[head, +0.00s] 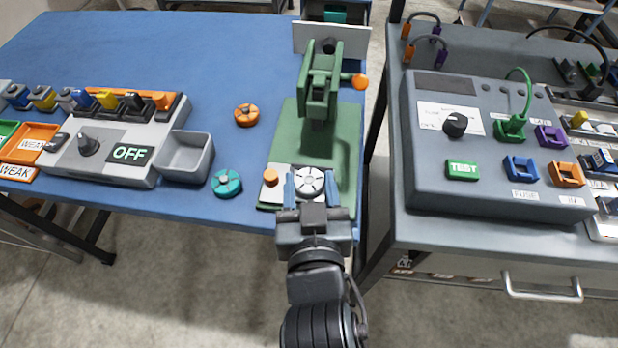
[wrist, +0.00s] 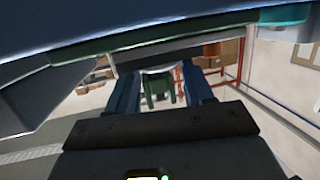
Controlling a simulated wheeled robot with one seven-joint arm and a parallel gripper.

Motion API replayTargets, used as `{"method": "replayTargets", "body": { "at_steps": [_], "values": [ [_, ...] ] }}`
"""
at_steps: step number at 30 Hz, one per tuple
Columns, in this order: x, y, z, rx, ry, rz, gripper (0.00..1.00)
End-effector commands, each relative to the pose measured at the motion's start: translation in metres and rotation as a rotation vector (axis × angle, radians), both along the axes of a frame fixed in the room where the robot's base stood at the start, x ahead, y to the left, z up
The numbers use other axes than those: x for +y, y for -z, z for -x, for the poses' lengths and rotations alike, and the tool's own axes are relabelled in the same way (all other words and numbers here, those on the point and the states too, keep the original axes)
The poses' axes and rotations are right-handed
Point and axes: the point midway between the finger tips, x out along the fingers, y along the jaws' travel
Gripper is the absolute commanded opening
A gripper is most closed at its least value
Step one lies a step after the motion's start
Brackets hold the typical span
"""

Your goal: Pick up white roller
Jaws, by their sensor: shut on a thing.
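The white roller (head: 311,182) is a small white disc with a dark hub. In the head view it sits at the front of the green dispenser base (head: 343,165), over its pale plate. My gripper (head: 310,187) reaches in from the front, and its two blue fingers stand on either side of the roller, shut on it. In the wrist view the blue fingers (wrist: 162,88) show with a pale edge of the roller between them. Most of the roller is hidden there. I cannot tell whether the roller is lifted clear of the plate.
A green upright bracket (head: 321,80) stands behind the roller. An orange roller (head: 247,114) and a teal roller (head: 227,183) lie on the blue table (head: 190,50) to the left, near a grey bin (head: 186,157). A grey test box (head: 480,145) stands on the right bench.

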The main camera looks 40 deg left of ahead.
Motion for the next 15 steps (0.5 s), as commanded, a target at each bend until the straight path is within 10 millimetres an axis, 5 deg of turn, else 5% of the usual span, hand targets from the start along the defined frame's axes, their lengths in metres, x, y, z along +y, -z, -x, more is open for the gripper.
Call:
{"method": "replayTargets", "body": {
  "at_steps": [15],
  "values": [
    [0.0,-0.011,0.0,-0.003,0.001,-0.003,0.21]
  ]
}}
